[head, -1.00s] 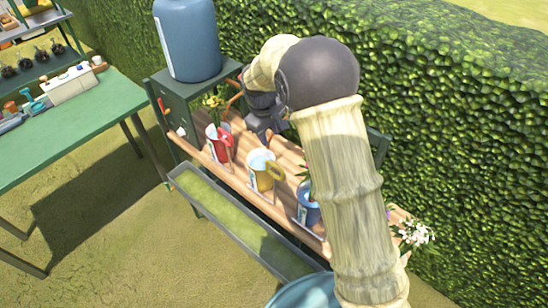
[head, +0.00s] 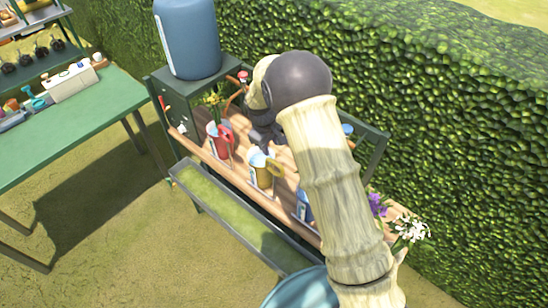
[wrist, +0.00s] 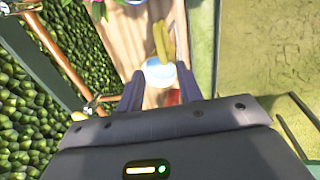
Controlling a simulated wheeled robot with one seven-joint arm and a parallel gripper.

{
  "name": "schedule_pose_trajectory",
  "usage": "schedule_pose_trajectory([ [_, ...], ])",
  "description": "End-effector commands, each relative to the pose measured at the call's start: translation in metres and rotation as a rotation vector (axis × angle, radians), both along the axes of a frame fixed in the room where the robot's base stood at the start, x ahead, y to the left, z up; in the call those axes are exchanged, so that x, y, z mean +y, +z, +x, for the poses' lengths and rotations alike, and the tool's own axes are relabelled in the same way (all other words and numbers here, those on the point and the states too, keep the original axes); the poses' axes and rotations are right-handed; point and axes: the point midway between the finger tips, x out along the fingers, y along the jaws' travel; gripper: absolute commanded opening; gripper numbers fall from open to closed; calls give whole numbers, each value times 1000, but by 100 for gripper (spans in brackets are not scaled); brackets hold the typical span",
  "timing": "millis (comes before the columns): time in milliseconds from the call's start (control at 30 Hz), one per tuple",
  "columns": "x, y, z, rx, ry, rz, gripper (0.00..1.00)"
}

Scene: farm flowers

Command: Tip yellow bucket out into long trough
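The yellow bucket (head: 261,177) stands upright on the wooden bench, with a pale blue-white inside and a yellow handle on its right. In the wrist view the bucket (wrist: 159,74) shows between and beyond my fingertips, its handle pointing away. My gripper (wrist: 159,88) is open, with a finger on either side of the bucket's line; I cannot tell whether either touches it. In the head view my gripper (head: 264,143) is just behind the bucket, partly hidden by my arm. The long trough (head: 222,226), grey-rimmed with a green inside, runs along the bench's front, below it.
A red bucket (head: 217,145) stands to the left on the bench, and a blue bucket (head: 304,206) to the right, partly behind my arm. A blue barrel (head: 187,40) is at the bench's left end. The hedge (head: 440,120) closes off the back.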

Motion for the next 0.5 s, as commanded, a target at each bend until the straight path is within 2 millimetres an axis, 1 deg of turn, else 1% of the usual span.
schedule_pose_trajectory([
  [33,-2,-8,1,3,-1,-2,36],
  [200,-5,-34,5,3,-1,-1,36],
  [500,-10,-78,12,2,-1,-1,36],
])
